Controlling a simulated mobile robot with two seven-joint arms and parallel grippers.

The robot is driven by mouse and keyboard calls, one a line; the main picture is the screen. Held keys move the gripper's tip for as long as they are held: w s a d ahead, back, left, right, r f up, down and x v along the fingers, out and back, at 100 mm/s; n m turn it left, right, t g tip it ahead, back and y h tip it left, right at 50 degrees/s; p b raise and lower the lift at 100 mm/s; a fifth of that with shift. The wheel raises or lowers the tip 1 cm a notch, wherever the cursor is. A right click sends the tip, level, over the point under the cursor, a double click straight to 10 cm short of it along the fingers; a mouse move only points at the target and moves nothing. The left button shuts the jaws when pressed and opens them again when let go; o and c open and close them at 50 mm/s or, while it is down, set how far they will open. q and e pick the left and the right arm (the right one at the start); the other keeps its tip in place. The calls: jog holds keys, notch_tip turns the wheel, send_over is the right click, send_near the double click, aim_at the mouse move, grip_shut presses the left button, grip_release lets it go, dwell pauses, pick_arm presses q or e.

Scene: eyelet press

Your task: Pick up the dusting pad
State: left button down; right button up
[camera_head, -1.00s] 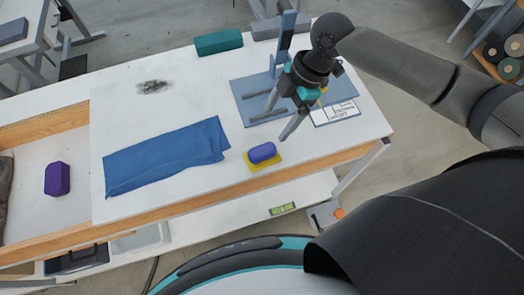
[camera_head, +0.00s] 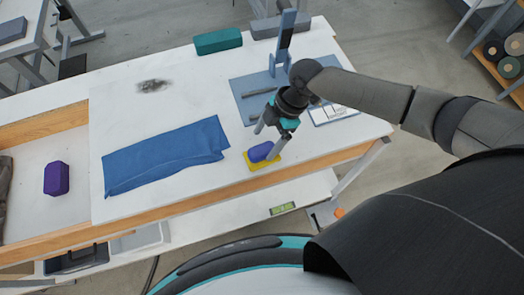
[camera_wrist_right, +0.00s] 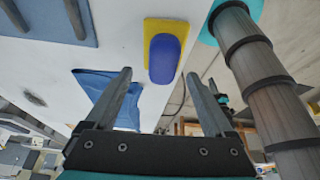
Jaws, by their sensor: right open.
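A rounded blue-violet pad (camera_head: 258,152), which I take for the dusting pad, lies on a yellow base (camera_head: 252,168) near the table's front edge. In the right wrist view the pad (camera_wrist_right: 163,58) shows ahead, between the lines of the fingers, with its yellow base (camera_wrist_right: 152,28). My right gripper (camera_head: 266,143) is open and empty, with its fingers reaching down close over the pad and partly hiding it. I cannot tell whether a finger touches it. My left gripper is not in view.
A folded blue cloth (camera_head: 165,155) lies left of the pad. A blue-grey mat (camera_head: 248,88) with bars, a stand (camera_head: 287,40) and a white card (camera_head: 335,113) lies behind. A purple block (camera_head: 56,178) sits in the left bay. A green block (camera_head: 218,42) is at the back.

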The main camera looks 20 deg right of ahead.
aim_at(263, 148)
jog(key=shift+s+x, duration=0.2)
jog(key=shift+x, duration=1.75)
jog(key=shift+d, duration=0.1)
jog(key=shift+c, duration=0.4)
grip_shut()
